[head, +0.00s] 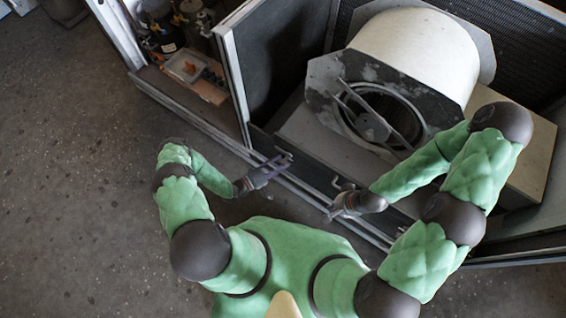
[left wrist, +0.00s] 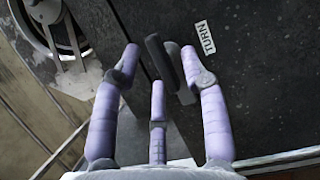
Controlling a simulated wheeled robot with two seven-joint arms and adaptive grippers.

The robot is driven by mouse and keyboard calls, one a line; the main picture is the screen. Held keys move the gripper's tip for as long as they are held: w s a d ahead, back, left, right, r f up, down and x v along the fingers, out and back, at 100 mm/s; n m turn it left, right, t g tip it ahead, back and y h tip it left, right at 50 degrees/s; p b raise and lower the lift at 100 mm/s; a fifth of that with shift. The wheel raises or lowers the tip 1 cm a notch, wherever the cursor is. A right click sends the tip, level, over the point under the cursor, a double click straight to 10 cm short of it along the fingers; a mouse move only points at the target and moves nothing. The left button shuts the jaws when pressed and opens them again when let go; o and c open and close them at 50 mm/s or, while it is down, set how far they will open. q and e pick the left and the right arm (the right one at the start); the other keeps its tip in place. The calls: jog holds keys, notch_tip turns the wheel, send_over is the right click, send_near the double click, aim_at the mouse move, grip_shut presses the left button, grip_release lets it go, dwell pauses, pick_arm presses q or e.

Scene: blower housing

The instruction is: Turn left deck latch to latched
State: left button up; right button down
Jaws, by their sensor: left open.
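The left deck latch (left wrist: 158,60) shows in the left wrist view as a dark, rounded bar on a dark panel, beside a white label reading TURN (left wrist: 204,38). My left gripper (left wrist: 160,58) is open, with the bar between its two outer fingertips; contact cannot be told. A second dark bar piece (left wrist: 180,68) lies by the right fingertip. In the head view my left gripper (head: 280,166) is at the housing's front edge, and the latch is too small to make out. My right gripper (head: 343,208) is by the front rail; its fingers are unclear.
The blower (head: 415,50) with its round inlet (head: 375,125) stands inside the housing, right of my left gripper. A dark upright panel (head: 280,60) rises behind that gripper. A bay with small parts (head: 190,65) is at upper left. The floor (head: 80,200) at left is clear.

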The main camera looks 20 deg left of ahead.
pick_arm(q)
jog(key=shift+x, duration=1.15)
grip_shut()
